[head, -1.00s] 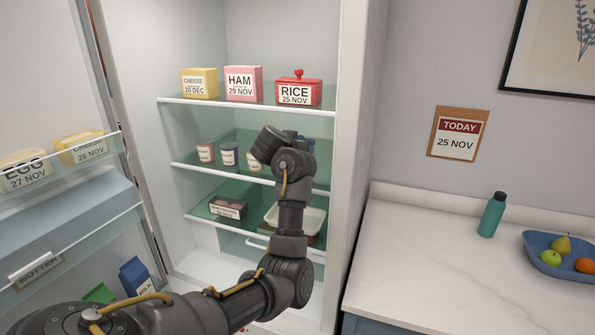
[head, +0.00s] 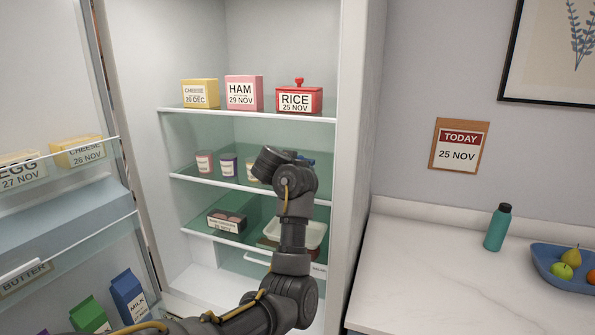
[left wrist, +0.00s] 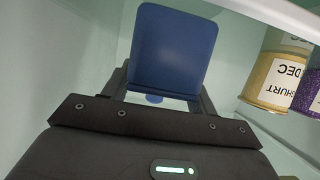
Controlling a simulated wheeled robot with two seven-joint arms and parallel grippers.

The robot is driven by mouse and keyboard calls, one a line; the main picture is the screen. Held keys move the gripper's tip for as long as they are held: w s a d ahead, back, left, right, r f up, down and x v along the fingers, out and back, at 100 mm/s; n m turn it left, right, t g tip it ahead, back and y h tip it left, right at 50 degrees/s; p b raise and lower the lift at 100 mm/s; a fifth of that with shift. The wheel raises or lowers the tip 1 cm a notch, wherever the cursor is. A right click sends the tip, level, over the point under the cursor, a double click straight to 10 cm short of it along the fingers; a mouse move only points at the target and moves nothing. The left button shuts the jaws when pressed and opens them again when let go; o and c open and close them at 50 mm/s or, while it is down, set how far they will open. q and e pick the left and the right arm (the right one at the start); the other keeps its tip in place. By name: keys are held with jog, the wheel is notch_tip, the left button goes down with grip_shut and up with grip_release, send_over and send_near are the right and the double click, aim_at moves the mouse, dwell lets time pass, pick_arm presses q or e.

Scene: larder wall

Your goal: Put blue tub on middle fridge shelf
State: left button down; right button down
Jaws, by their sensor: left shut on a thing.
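The blue tub (left wrist: 172,52) is between the fingers of my left gripper (left wrist: 160,90) in the left wrist view, and the gripper is shut on it. In the head view my left arm reaches into the fridge at the middle shelf (head: 253,185), right of the small pots. Only a sliver of blue (head: 308,161) shows there behind my wrist; the fingers are hidden. I cannot tell whether the tub touches the shelf. My right gripper is not in view.
Several yogurt pots (head: 228,165) stand left of my gripper; a yellow one (left wrist: 270,80) is close by in the wrist view. The top shelf holds cheese (head: 200,93), ham (head: 243,93) and a red rice pot (head: 299,99). Below are a dark carton (head: 227,220) and white tray (head: 303,235).

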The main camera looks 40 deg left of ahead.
pick_arm(q)
jog(key=shift+f, duration=0.2)
jog(key=shift+c, duration=2.2)
grip_release()
jog(key=shift+r+p, duration=0.3)
jog(key=shift+r, duration=0.05)
jog(key=p+v, duration=0.4)
jog(key=v, duration=0.8)
jog(key=shift+f, duration=0.2)
